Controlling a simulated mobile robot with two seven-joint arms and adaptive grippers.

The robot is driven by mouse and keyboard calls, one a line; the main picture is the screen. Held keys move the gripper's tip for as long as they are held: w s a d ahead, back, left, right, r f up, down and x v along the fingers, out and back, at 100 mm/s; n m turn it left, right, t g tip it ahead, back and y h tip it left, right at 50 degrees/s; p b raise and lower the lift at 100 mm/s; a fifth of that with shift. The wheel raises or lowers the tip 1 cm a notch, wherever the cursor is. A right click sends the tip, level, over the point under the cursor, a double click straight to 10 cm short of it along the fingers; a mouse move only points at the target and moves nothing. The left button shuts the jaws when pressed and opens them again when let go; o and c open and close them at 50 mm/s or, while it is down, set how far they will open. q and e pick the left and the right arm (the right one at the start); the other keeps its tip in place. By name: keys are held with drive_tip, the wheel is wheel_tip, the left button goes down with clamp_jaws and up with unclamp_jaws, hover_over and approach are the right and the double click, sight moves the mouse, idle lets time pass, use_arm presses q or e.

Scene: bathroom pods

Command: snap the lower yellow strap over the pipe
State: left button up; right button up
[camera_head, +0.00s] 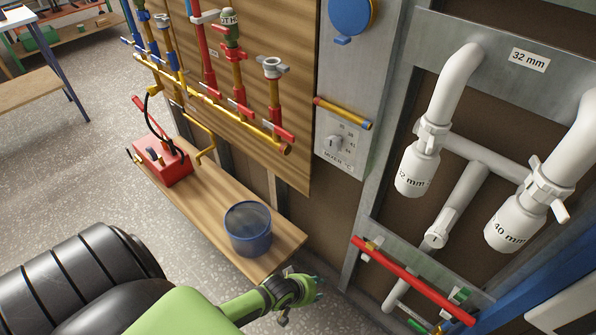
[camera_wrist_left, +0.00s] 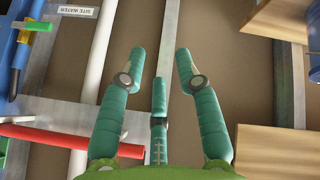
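A red pipe (camera_head: 415,282) slants across the lower right of the head view and also shows at the lower left of the wrist view (camera_wrist_left: 45,135). A small yellow piece (camera_head: 371,244) sits at its upper left end. I cannot tell whether it is the lower yellow strap or whether it is closed. A green clip (camera_head: 459,295) lies near the pipe's other end. My left gripper (camera_head: 316,284) is left of the pipe, apart from it, beyond the bench end. In the wrist view its teal fingers (camera_wrist_left: 160,75) are spread and empty. My right gripper is in neither view.
A wooden bench (camera_head: 215,205) holds a blue-rimmed bucket (camera_head: 248,228) and a red box (camera_head: 161,163). White waste pipes (camera_head: 455,85) hang in a grey metal frame (camera_head: 381,190) on the right. Open floor (camera_head: 60,165) lies to the left.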

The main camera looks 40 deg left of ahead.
use_arm(q)
drive_tip(key=s+d+f+m+b, duration=0.2)
drive_tip(key=s+f+m, duration=0.5)
drive_tip(key=s+f, duration=0.4)
drive_tip(key=shift+d+m+g+y, duration=0.3)
drive_tip(key=shift+d, duration=0.35)
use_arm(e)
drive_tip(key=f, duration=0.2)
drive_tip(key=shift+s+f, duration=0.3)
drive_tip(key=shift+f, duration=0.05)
use_arm(q)
drive_tip(key=shift+s, duration=0.1)
